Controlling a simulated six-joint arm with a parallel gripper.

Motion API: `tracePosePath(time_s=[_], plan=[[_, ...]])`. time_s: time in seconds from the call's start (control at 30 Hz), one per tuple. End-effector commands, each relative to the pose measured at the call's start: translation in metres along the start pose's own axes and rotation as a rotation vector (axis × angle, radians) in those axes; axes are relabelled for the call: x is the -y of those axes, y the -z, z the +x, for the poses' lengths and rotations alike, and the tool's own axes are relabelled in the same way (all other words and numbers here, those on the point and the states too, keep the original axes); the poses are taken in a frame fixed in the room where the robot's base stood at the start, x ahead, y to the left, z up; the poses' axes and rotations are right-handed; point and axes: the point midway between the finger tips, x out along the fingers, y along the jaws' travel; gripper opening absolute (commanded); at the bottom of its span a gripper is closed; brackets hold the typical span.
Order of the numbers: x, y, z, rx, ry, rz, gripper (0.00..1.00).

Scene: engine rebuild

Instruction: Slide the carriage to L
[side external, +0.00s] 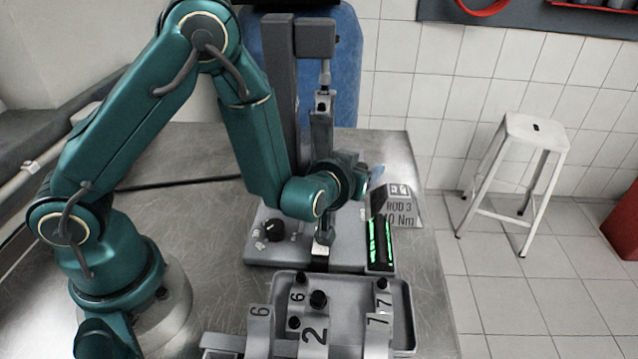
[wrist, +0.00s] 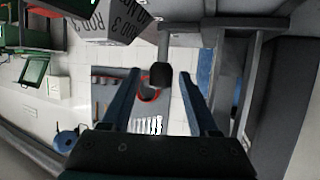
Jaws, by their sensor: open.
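A grey test stand has a tall column (side external: 281,110), an overhead block (side external: 315,38) and a vertical slide (side external: 321,125) hanging on a rod. I cannot tell for sure which part is the carriage, and no L mark is readable. The stand's base (side external: 345,256) carries a dark knob. My gripper is open with two blue fingers (wrist: 160,75). In the wrist view a dark-tipped rod (wrist: 161,72) appears between the fingertips; contact cannot be judged. In the side view my wrist is beside the stand, and the fingers are mostly hidden.
A display (side external: 380,243) with green bars and a grey sign (side external: 398,205) reading ROD 3 stand at the right of the base. A grey tray (side external: 405,325) holds numbered caps in front. A white stool (side external: 535,130) stands off the table.

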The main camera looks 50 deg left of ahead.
Motion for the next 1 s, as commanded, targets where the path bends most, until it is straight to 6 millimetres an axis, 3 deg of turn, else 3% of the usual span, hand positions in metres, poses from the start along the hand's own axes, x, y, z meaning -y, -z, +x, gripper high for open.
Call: tracePosePath(time_s=[0.17,0.2,0.33,0.37,1.0], plan=[[-0.0002,0.0001,0.0003,0.0,-0.001,0.0,0.61],[-0.0002,0.0,0.0003,0.0,-0.001,0.0,0.57],[-0.0002,0.0,0.0002,0.0,-0.001,0.0,0.07],[-0.0002,0.0001,0.0002,0.0,-0.001,0.0,0.0],[-0.0006,0.0002,0.0,0.0,-0.002,0.0,0.0]])
